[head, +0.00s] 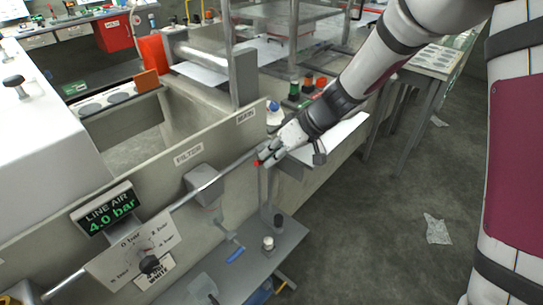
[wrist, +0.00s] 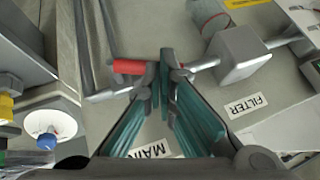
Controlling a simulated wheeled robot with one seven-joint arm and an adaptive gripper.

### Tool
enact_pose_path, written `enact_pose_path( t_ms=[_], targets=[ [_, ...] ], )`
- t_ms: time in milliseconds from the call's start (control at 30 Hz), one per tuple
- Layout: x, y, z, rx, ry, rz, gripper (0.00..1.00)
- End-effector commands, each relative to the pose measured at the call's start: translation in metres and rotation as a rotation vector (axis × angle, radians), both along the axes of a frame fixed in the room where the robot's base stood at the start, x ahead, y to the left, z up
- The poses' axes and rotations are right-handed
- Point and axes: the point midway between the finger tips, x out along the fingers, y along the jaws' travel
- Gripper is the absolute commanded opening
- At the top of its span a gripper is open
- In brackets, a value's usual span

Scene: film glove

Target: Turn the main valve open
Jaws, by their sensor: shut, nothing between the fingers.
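The main valve's red handle (wrist: 130,67) lies on the grey pipe, just left of my fingertips in the wrist view. Only a small red part (head: 257,162) shows in the head view, by my fingertips. My gripper (head: 268,154) is at the pipe's far end below the MAIN label (head: 245,115). In the wrist view my gripper (wrist: 161,66) is shut with its fingertips together and nothing held. The fingertips are right beside the handle's end; I cannot tell whether they touch it. The MAIN label (wrist: 157,151) is partly hidden by my fingers.
A grey filter box (head: 200,183) sits on the pipe near the FILTER label (head: 188,154). A display (head: 109,208) reads LINE AIR 4.0 bar, above a dial panel (head: 133,250). A grey shelf (head: 238,275) with small items stands below. The floor at right is mostly clear.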

Motion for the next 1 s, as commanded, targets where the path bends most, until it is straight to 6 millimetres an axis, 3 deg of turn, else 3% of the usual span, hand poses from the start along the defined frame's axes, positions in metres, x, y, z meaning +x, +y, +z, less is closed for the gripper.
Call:
enact_pose_path(
  t_ms=[600, 1000],
  targets=[
    [-0.009, 0.008, -0.016, -0.185, -0.238, 0.003, 0.00],
    [-0.011, 0.009, -0.017, -0.229, -0.293, 0.000, 0.00]
  ],
)
